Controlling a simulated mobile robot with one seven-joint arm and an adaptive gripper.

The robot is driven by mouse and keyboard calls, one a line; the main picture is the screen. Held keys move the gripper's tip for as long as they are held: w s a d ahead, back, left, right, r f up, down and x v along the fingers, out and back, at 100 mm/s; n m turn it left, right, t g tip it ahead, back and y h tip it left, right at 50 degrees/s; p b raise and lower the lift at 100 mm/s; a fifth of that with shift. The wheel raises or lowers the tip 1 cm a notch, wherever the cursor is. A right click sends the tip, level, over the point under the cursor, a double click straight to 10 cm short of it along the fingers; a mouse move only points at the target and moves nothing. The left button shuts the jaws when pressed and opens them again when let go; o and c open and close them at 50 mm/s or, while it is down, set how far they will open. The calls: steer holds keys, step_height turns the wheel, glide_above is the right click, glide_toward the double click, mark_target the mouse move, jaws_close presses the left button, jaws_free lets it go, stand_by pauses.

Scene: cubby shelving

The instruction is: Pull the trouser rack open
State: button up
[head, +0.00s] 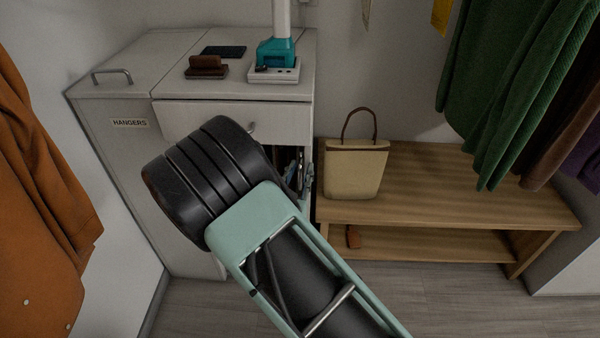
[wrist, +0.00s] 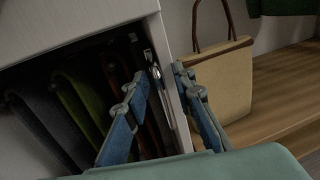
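The trouser rack sits inside the open bay under the drawer of the white cabinet. In the wrist view its hanging trousers (wrist: 70,97), grey, green and brown, show at the left, and a slim metal piece (wrist: 157,82) stands upright at the bay's right edge. In the head view only a sliver of the trousers (head: 287,163) shows; my arm hides the rest. My gripper (wrist: 158,79) is open, its blue fingers apart on either side of the metal piece and the cabinet's side panel edge. I cannot tell whether either finger touches.
A beige bag (head: 355,170) stands on the wooden bench (head: 450,180) close to the right. Orange clothing (head: 40,200) hangs at the left, green clothing (head: 505,80) at the right. Floor (head: 430,300) before the bench is clear.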

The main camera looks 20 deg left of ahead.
jaws_close()
stand_by(0.5)
